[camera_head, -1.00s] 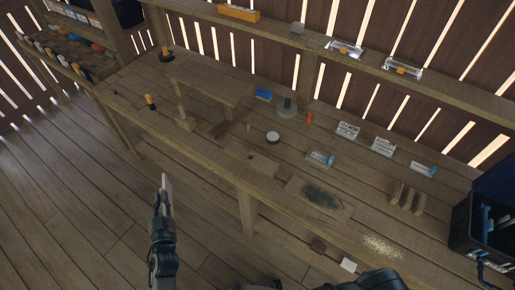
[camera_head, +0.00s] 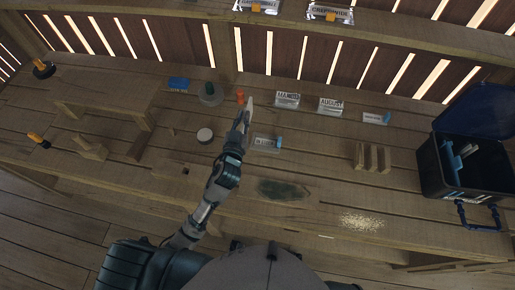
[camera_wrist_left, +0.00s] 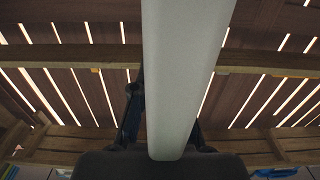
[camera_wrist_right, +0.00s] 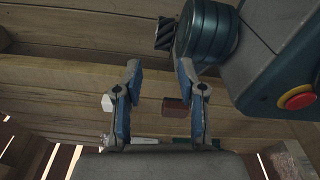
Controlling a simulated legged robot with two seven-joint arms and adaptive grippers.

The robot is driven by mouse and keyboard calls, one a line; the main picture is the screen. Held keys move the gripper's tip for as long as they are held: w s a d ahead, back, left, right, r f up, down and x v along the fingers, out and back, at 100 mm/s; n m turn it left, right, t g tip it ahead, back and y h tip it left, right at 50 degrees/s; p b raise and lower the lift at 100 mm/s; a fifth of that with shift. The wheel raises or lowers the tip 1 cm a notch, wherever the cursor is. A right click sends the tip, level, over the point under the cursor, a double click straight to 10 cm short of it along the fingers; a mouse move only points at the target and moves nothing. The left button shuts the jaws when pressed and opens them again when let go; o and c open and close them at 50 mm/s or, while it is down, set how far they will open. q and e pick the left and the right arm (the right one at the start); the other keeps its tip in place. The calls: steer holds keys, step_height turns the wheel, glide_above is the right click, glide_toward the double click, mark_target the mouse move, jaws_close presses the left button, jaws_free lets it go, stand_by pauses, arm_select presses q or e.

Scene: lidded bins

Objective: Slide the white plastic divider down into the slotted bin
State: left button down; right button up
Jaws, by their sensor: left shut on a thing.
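The white divider (camera_head: 250,103) is a flat pale strip held in my left gripper (camera_head: 243,122), out over the workbench. It fills the middle of the left wrist view (camera_wrist_left: 185,70), reaching from the gripper base past the top edge. The left gripper is shut on it. A dark bin (camera_head: 480,178) with a raised blue lid (camera_head: 478,107) stands at the bench's right end, well right of the divider. Pale blue-white pieces show inside it; its slots are too small to make out. My right gripper (camera_wrist_right: 157,70) is open and empty in the right wrist view.
A green-stained patch (camera_head: 283,190) and crumbs (camera_head: 361,222) lie nearer the front. A shelf (camera_head: 390,30) runs along the back.

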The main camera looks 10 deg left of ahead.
arm_select(q)
steer(key=f, duration=0.3)
steer(key=f+b, duration=0.1)
steer(key=f, duration=0.2)
steer(key=f+b, duration=0.1)
steer(key=f, duration=0.2)
steer(key=shift+s+a, duration=0.1)
steer(key=shift+s, duration=0.15)
steer(key=shift+s+f, duration=0.1)
arm_select(e)
steer(key=w+r, duration=0.3)
steer(key=w, duration=0.2)
steer(key=shift+a+r, duration=0.15)
steer(key=shift+a, duration=0.3)
steer(key=shift+w+a, duration=0.1)
steer(key=shift+w, duration=0.05)
arm_select(q)
steer(key=c, duration=1.6)
jaws_free()
steer(key=shift+a, duration=0.15)
steer(key=o, duration=0.4)
steer(key=shift+a, duration=0.1)
arm_select(e)
steer(key=shift+a+r, duration=0.1)
steer(key=shift+w, duration=0.1)
